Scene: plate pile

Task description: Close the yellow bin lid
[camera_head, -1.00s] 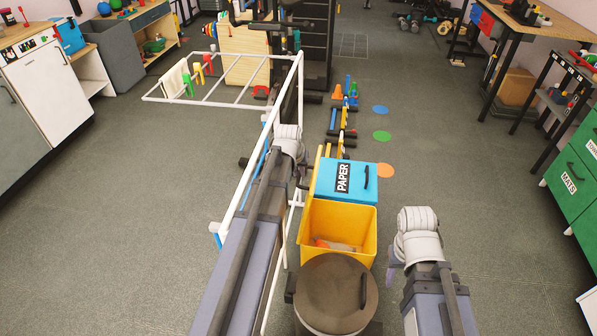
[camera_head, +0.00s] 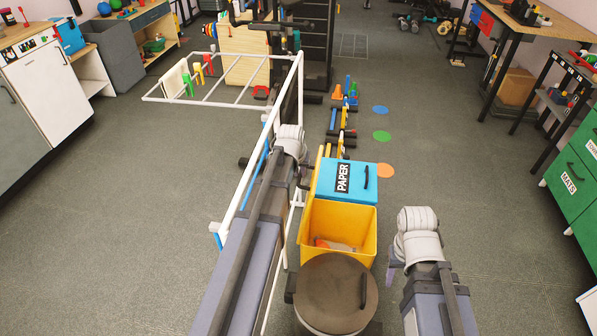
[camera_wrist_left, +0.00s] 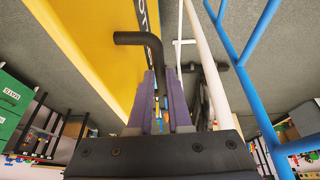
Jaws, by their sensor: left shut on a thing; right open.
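The yellow bin (camera_head: 338,216) stands open in the middle of the head view, with a few small things inside. Its yellow lid (camera_head: 311,196) stands up steeply along the bin's left side, seen nearly edge-on. In the left wrist view the lid (camera_wrist_left: 95,40) is a broad yellow panel with a dark label strip and a black bent handle (camera_wrist_left: 132,38). My left gripper (camera_wrist_left: 160,82) has its purple fingers shut on this handle; in the head view the arm hides most of it. My right gripper (camera_head: 392,274) is open and empty, right of the bins.
A blue bin marked PAPER (camera_head: 352,187) stands closed behind the yellow bin. A round dark-lidded bin (camera_head: 336,292) stands in front. A white drying rack (camera_head: 262,135) is close to my left arm.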

